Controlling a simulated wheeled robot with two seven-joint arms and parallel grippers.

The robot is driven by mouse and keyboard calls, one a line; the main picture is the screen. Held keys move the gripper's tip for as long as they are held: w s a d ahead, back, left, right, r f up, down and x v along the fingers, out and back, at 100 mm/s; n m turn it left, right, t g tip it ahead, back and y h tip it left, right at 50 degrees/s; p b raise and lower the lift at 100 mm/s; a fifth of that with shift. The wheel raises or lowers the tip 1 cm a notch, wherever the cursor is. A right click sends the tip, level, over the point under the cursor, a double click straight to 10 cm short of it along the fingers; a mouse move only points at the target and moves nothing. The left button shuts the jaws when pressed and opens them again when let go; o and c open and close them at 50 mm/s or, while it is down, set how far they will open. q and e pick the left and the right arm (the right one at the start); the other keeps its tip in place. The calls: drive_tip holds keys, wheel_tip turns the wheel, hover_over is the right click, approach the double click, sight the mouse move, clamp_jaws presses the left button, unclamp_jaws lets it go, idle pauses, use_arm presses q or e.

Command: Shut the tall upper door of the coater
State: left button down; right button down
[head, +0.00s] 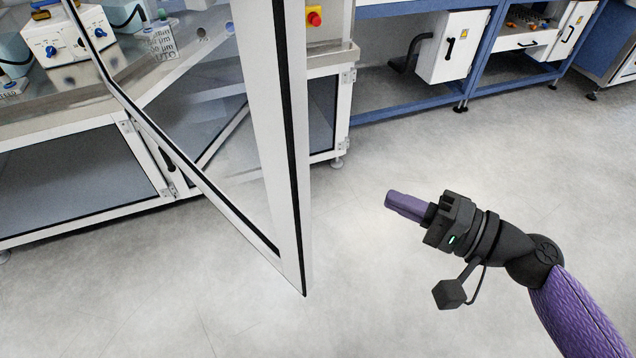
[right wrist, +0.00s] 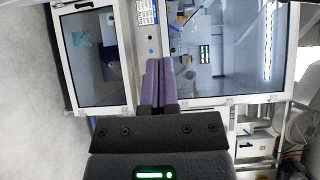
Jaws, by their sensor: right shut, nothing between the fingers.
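The tall upper door (head: 277,120) of the coater is a clear pane in a white frame with a dark edge strip. It stands open, swung out from the coater (head: 332,62) in the head view, its lower corner out over the floor. My right gripper (head: 388,200) has purple fingers, shut and empty. In the picture it is to the right of the door's free edge, apart from it. The right wrist view shows the shut fingers (right wrist: 158,65) in front of white-framed glass panels; I cannot tell which is the door. My left gripper is not in view.
Inside the coater are a white device with blue knobs (head: 62,42) and a printed box (head: 161,42). A red button on yellow (head: 314,18) is on the frame. Blue benches with a white cabinet (head: 452,47) stand behind. The grey floor (head: 400,285) around the gripper is clear.

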drive_tip(key=w+a+p, duration=0.2)
drive_tip(key=a+p, duration=0.2)
drive_tip(key=a, duration=0.7)
drive_tip(key=shift+w, duration=0.35)
drive_tip(key=shift+a, duration=0.15)
